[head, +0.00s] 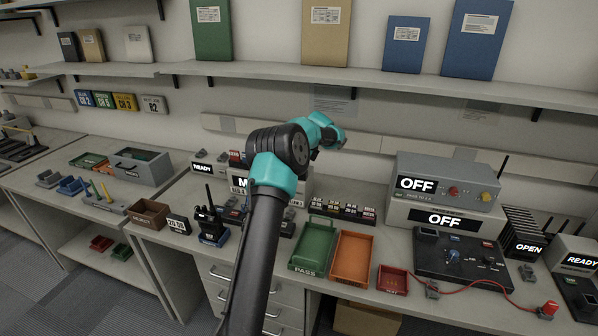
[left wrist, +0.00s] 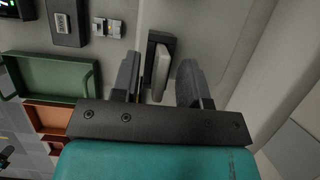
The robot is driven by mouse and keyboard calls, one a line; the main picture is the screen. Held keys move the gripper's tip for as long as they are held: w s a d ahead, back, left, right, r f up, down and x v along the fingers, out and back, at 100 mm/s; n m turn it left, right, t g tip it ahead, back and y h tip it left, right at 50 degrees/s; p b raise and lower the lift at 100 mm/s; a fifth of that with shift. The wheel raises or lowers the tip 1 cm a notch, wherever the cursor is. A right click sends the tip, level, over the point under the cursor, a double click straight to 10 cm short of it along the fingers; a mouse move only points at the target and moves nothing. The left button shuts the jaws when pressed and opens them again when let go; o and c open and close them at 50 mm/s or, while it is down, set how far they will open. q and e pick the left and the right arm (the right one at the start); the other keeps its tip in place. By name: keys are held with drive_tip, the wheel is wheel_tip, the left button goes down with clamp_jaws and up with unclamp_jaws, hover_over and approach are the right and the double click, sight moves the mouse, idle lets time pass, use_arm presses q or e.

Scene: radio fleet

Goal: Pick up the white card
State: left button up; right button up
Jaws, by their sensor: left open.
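My left gripper (left wrist: 158,80) is open in the left wrist view, its two dark fingers apart. Between and beyond the fingers is a pale, whitish slab (left wrist: 161,72) standing on edge against a dark holder (left wrist: 152,45); it may be the white card, but no marking on it can be read. I see no contact between fingers and slab. In the head view my left arm reaches over the middle of the bench, its teal wrist near the wall, and the slab cannot be made out there. My right gripper is in neither view.
A green tray (head: 331,246), an orange tray (head: 336,277) and a small red tray (head: 393,279) stand along the bench front. Grey boxes with OFF displays (head: 440,170) stand to the right. A shelf (head: 400,77) with upright binders runs above.

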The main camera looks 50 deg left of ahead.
use_arm(q)
drive_tip(key=shift+a+f, duration=0.1)
drive_tip(key=shift+f, duration=0.1)
drive_tip(key=shift+c, duration=0.4)
clamp_jaws()
